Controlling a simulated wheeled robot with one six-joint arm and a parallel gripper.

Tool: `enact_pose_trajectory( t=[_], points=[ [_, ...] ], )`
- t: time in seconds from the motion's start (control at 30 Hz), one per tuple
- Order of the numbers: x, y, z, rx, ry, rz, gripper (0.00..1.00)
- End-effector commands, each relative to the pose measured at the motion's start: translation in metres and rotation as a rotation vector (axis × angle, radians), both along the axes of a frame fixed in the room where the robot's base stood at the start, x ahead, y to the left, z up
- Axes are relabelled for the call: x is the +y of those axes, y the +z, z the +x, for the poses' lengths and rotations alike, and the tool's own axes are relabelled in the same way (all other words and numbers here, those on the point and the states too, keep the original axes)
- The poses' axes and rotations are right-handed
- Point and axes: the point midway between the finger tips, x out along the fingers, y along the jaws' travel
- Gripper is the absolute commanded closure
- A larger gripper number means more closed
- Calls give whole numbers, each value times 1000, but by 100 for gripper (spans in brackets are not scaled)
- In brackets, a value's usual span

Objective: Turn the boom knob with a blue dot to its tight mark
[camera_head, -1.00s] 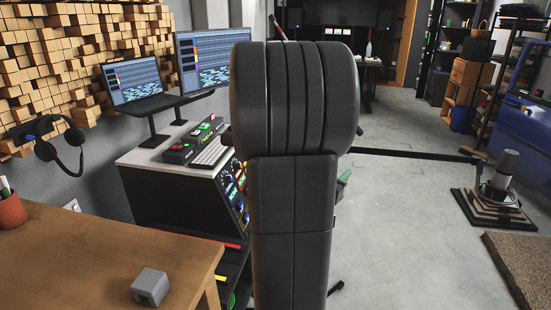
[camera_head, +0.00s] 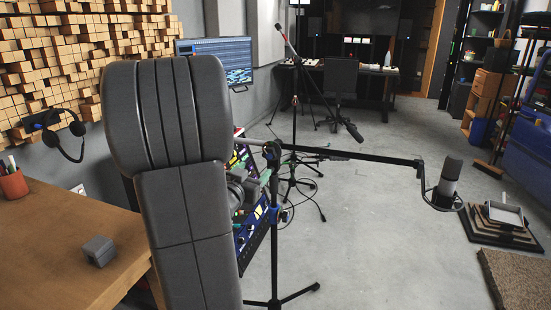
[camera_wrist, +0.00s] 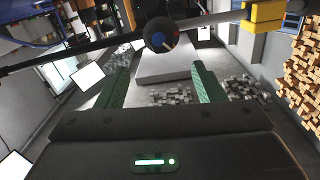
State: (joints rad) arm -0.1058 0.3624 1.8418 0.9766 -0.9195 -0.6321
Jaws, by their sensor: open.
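In the wrist view the boom knob (camera_wrist: 158,36) is round and dark, with a blue mark and a small red-orange mark on its face. It sits on the dark boom (camera_wrist: 85,55) across the top of the picture. My gripper (camera_wrist: 159,70) has two green fingers, spread apart and empty. The knob shows above the gap between the fingertips, apart from them. In the head view the microphone stand (camera_head: 275,235) holds the boom (camera_head: 350,157) nearly level. My gripper (camera_head: 262,183) is close to the stand, partly hidden by my arm. The tight mark cannot be made out.
A wooden desk (camera_head: 60,235) with a grey block (camera_head: 99,250) stands at left. A mixing console (camera_head: 250,225) is behind the stand.

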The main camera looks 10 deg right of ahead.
Motion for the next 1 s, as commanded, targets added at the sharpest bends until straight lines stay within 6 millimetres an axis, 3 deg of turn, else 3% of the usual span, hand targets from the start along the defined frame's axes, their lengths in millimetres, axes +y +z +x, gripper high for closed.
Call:
enact_pose_trajectory(
  t=[0.3, 0.5, 0.97, 1.0],
  points=[
    [-41, -1, 56, -1, -3, 0, 38],
    [-58, -1, 82, 1, -2, 1, 38],
    [-66, 0, 94, 1, 0, -1, 38],
    [-66, 0, 94, 1, 0, -1, 42]
  ],
)
